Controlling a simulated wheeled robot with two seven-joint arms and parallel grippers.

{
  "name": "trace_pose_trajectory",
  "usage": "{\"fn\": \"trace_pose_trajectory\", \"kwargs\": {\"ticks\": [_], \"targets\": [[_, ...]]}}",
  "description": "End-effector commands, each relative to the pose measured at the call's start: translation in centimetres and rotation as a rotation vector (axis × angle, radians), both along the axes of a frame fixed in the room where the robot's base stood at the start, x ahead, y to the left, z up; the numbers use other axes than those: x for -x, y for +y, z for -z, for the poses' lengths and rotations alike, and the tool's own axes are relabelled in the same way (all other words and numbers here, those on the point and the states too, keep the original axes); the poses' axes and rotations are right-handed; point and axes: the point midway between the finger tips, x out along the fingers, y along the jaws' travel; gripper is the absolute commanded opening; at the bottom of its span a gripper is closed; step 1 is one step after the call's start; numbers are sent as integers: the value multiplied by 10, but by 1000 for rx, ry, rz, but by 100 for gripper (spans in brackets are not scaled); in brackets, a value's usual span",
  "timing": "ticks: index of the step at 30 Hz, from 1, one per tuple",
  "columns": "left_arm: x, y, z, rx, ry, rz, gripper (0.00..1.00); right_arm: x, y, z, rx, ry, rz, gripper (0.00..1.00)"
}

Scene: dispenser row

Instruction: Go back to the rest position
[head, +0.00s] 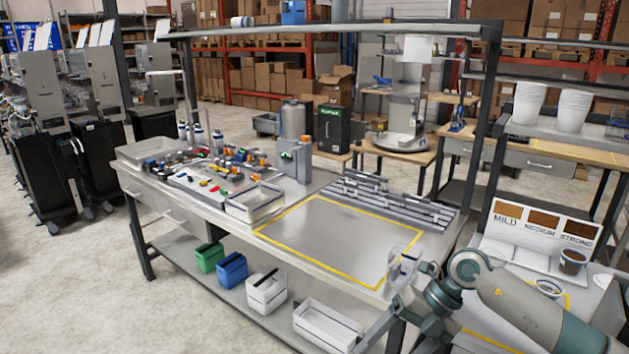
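My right arm comes in from the lower right. Its gripper (403,266) is above the front right corner of the workbench (335,238), near the yellow taped rectangle. The fingers are small and pale here, and I cannot tell whether they are open or shut, or whether they hold anything. My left gripper is not in view.
Left on the bench are a tray of coloured parts (215,175), a white bin (254,202) and a grey box (294,158). Bins stand on the lower shelf (235,305). At right are a colour chart (540,225), a brown-filled cup (571,262) and stacked white buckets (528,103).

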Motion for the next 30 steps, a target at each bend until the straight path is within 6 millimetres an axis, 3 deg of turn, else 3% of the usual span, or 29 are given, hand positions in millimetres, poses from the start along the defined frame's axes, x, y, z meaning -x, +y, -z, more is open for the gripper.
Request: {"fn": "trace_pose_trajectory", "kwargs": {"ticks": [3, 6, 11, 15, 19, 26, 30], "targets": [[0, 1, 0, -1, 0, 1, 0, -6, 42, 18, -254, 100, 75, 74], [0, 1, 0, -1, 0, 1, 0, -23, 68, 30, -480, 171, 193, 74], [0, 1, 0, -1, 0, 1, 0, -62, 78, 66, -780, 265, 482, 74], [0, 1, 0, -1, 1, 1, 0, -92, 56, 129, -952, 332, 817, 74], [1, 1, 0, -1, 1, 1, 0, -101, 25, 194, -1010, 371, 1095, 74], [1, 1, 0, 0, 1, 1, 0, -75, -26, 311, -985, 433, 1504, 74], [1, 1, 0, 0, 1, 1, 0, -40, -53, 377, -922, 467, 1715, 74]]}}
